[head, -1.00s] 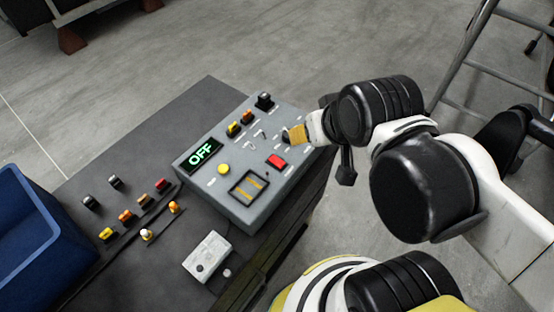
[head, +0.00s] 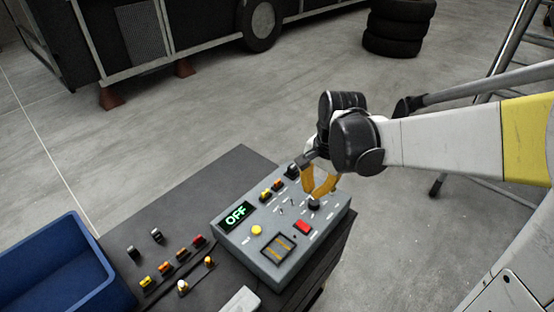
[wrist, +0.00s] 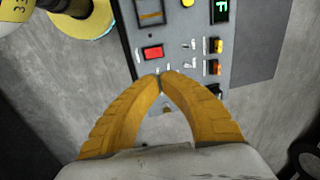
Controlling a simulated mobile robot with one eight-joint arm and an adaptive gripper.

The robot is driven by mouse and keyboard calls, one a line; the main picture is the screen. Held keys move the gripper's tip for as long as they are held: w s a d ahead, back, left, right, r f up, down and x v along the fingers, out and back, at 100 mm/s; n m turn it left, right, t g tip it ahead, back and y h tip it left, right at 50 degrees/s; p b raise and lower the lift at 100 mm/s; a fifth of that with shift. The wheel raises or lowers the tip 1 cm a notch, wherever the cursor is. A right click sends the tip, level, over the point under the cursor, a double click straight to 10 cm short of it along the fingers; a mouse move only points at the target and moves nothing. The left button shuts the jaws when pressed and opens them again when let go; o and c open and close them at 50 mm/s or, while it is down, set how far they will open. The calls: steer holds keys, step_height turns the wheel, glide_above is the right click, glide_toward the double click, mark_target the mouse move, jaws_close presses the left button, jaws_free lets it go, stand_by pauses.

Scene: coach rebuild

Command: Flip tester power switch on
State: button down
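The panel carries a yellow button (head: 257,230), a red rocker (head: 303,227), small metal toggles (head: 281,210) and a black knob (head: 314,205). I cannot tell which control is the power switch. My gripper (head: 313,193) is over the right part of the panel, close to the black knob. In the wrist view its yellow fingertips (wrist: 161,75) meet, with nothing visible held between them, just below the red rocker (wrist: 152,52). Contact with the panel cannot be told.
The tester stands on a dark bench (head: 180,215). A blue bin (head: 60,270) is at the left, with several coloured connectors (head: 165,266) between it and the tester. Stacked tyres (head: 398,28) and a metal ladder (head: 500,70) stand behind. The floor between is clear.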

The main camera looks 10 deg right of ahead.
mark_target(302, 220)
steer(key=shift+w+f, duration=0.1)
steer(key=shift+f, duration=0.05)
steer(key=f+b, duration=0.1)
steer(key=f, duration=0.3)
steer(key=w+f+b, duration=0.1)
steer(key=f+b, duration=0.1)
steer(key=f, duration=0.3)
steer(key=a+f+b, duration=0.1)
steer(key=f, duration=0.4)
steer(key=shift+w+a+b, duration=0.1)
steer(key=shift+w+b, duration=0.2)
steer(key=shift+b, duration=0.1)
